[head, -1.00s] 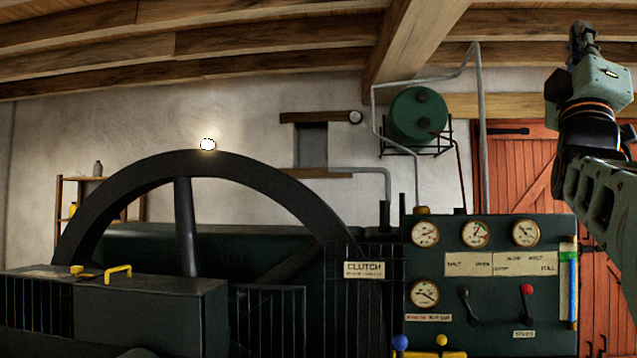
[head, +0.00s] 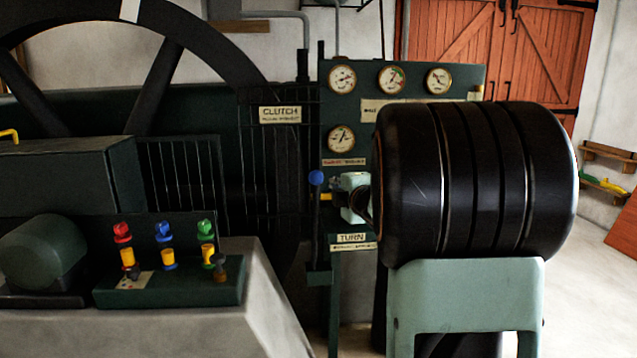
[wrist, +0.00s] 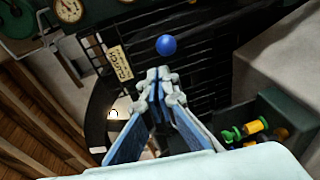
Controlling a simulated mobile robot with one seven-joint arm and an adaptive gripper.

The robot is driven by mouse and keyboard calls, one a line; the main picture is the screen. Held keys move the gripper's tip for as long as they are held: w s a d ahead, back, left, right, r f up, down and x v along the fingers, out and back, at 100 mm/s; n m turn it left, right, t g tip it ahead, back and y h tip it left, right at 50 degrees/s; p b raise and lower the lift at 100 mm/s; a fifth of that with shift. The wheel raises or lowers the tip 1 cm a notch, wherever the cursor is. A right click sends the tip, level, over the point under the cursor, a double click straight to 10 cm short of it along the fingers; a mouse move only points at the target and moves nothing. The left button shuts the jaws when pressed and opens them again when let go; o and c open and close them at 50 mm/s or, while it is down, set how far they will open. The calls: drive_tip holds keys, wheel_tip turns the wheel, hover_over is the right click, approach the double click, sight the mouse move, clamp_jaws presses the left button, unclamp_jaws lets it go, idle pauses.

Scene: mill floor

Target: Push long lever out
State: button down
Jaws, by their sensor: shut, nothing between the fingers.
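The long lever (head: 317,225) is a thin dark upright bar with a blue ball knob (head: 317,178), left of the TURN plate (head: 352,238). In the wrist view the blue ball (wrist: 166,46) shows just beyond my fingertips. My gripper (wrist: 155,80) is shut and empty, its fingers pointing toward the lever. In the head view my gripper (head: 338,197) is just right of the lever and slightly below the ball. I cannot tell whether it touches the bar. My thick black arm link hides the right part of the control panel.
The green panel with gauges (head: 391,79) stands behind. A CLUTCH plate (head: 280,114) hangs on the dark railing. Left of the lever is a box with red, blue and green terminals (head: 163,232) on a concrete block (head: 250,300). A big flywheel (head: 165,80) stands at the back left.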

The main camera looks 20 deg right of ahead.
sight(317, 178)
drive_tip(key=shift+a+f, duration=0.15)
drive_tip(key=shift+f, duration=0.35)
drive_tip(key=x, duration=1.4)
